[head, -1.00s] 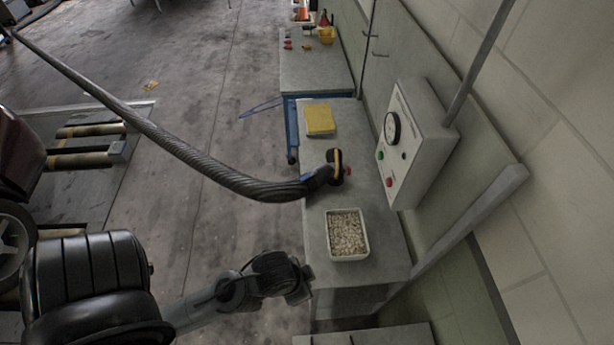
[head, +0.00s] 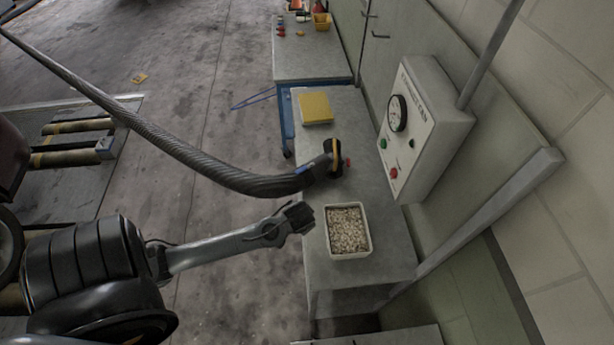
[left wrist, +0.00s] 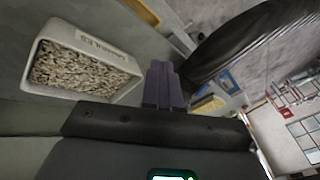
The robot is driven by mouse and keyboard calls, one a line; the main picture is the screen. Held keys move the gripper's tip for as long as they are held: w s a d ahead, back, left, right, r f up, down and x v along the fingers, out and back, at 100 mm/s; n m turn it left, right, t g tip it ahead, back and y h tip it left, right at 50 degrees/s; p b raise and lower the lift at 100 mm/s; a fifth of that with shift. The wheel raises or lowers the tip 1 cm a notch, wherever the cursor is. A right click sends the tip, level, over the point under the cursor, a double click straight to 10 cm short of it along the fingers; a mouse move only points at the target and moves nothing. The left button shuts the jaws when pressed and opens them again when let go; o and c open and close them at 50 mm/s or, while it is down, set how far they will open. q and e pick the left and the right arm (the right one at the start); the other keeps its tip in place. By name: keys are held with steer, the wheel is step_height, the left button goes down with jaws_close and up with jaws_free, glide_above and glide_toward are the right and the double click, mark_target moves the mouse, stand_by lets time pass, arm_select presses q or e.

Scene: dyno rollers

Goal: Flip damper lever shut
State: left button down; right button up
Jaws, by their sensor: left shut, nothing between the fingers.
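A ribbed grey exhaust hose (head: 190,158) runs in from the upper left to a black end fitting with a yellow band (head: 336,158) over the grey bench. My left gripper (head: 300,214) is shut and empty, below the fitting and left of the pebble tray, apart from the fitting. In the left wrist view its closed fingers (left wrist: 163,84) show between the tray and a large dark hose (left wrist: 240,42).
A white tray of pebbles (head: 330,252) stands on the bench (head: 385,235). A wall control box (head: 428,130) with a gauge and buttons is at right, with a slanting grey bar (head: 490,218) below. Open floor lies left of the bench.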

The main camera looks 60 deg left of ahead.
mark_target(304, 169)
arm_select(q)
steer(key=w+a+r+t+y+b, duration=0.1)
steer(key=w+a+r+y+b, duration=0.1)
steer(key=w+a, duration=0.6)
steer(key=shift+w+a+r+n+b, duration=0.3)
steer(key=shift+w+r+b, duration=0.15)
steer(key=shift+w+b, duration=0.2)
arm_select(e)
step_height(304, 169, down, 5)
steer(key=shift+a+r, duration=0.1)
steer(key=shift+r, duration=0.05)
arm_select(q)
steer(key=x, duration=0.3)
steer(key=a+x, duration=0.1)
steer(key=x, duration=0.3)
steer(key=r+x, duration=0.1)
steer(key=x, duration=0.3)
steer(key=shift+s+a+p, duration=0.2)
steer(key=shift+a+p, duration=0.15)
steer(key=shift+a, duration=0.65)
steer(key=shift+s+a+f, duration=0.1)
steer(key=shift+a, duration=0.05)
arm_select(e)
steer(key=shift+r, duration=0.45)
